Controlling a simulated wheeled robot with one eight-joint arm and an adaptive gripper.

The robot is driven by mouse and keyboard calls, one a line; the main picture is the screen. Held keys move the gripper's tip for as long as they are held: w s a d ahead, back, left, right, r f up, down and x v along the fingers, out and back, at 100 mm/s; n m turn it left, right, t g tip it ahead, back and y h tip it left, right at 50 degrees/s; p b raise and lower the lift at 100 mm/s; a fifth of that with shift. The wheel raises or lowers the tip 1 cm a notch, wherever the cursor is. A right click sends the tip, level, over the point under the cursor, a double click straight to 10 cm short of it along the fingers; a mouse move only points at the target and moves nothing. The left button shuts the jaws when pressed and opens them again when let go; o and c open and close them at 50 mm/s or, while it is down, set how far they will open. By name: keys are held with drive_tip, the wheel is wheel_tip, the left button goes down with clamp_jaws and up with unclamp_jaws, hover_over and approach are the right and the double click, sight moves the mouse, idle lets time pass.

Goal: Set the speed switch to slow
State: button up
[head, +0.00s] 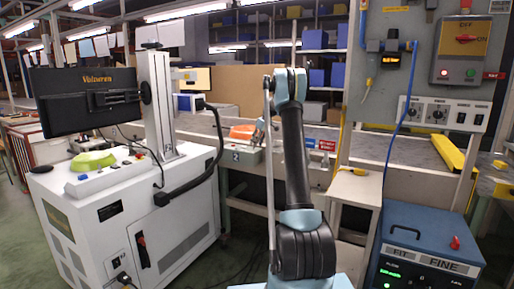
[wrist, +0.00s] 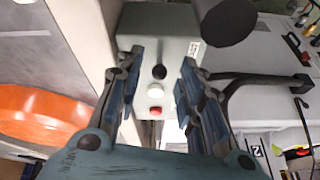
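In the wrist view, a light grey control box (wrist: 176,28) carries a black knob (wrist: 159,72), a white button (wrist: 154,91) and a red button (wrist: 155,112) in a row. The black knob may be the speed switch; I cannot read its setting or any slow label. My gripper (wrist: 160,62) is open and empty, with its fingers apart on either side of the knob in the picture. Contact cannot be told. In the head view, my gripper is mostly hidden behind my arm, near a small grey-green box (head: 240,157) on the conveyor's front.
An orange round pan (wrist: 45,115) lies at left in the wrist view; it also shows in the head view (head: 242,131). A white cabinet (head: 130,220) with a monitor (head: 85,98) stands left. A knob panel (head: 437,114) and blue box (head: 425,245) stand right.

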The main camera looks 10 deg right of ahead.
drive_tip(key=shift+x, duration=1.15)
